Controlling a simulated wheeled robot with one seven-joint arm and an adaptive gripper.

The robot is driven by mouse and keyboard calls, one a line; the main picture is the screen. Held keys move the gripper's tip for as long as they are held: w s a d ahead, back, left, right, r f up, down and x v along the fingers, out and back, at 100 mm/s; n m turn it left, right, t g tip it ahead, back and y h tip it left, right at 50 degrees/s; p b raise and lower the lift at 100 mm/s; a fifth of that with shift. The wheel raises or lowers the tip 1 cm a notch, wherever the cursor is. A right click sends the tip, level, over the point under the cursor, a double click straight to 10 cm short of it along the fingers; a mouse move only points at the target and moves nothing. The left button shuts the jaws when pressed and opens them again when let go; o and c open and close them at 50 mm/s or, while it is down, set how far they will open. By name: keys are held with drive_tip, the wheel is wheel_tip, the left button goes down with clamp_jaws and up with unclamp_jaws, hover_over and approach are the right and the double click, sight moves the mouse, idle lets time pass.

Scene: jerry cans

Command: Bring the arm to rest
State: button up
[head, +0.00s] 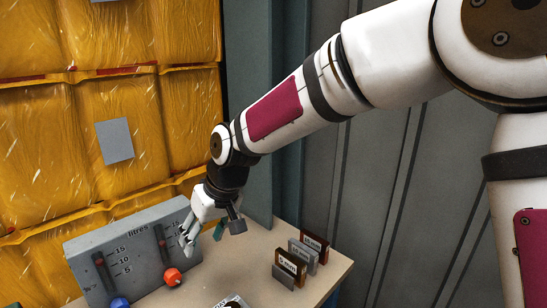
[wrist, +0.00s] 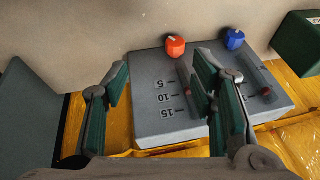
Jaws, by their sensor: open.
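My gripper (head: 205,232) hangs at the end of my outstretched arm, beside the right end of a grey gauge box (head: 132,246). In the wrist view my gripper (wrist: 162,95) is open, with its two green-padded fingers apart and nothing between them. The grey box (wrist: 150,120) lies beyond the fingers there; I cannot tell whether they touch it. The box has two litre scales with sliders. A red knob (head: 172,277) and a blue knob (head: 120,303) stand in front of it; the red knob (wrist: 175,46) and blue knob (wrist: 235,39) also show in the wrist view.
The box stands on a beige tabletop (head: 235,267). Several labelled cards in holders (head: 290,268) stand at the table's right side. Stacked yellow jerry cans (head: 120,130) rise behind the box. A grey ribbed wall (head: 385,190) is at the right.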

drive_tip(key=s+d+r+m+t+h+p, duration=0.1)
drive_tip(key=s+d+r, duration=0.25)
drive_tip(key=d, duration=0.45)
drive_tip(key=s+d+r+m+t+h+p, duration=0.1)
drive_tip(key=s+d+r+m, duration=0.1)
drive_tip(key=d+r, duration=0.4)
drive_tip(key=s+d+r+m+h+p, duration=0.1)
drive_tip(key=s+d+r+h+p, duration=0.15)
drive_tip(key=d, duration=0.65)
drive_tip(key=s+d+r+m+p, duration=0.1)
drive_tip(key=s+d+r+m, duration=0.1)
drive_tip(key=s+d, duration=0.5)
drive_tip(key=s+d+r+m+p, duration=0.1)
drive_tip(key=s+d+m, duration=0.2)
drive_tip(key=s+d, duration=0.4)
drive_tip(key=s, duration=0.5)
drive_tip(key=shift+r+t+p, duration=0.3)
drive_tip(key=shift+r+t, duration=0.1)
drive_tip(key=shift+c, duration=0.6)
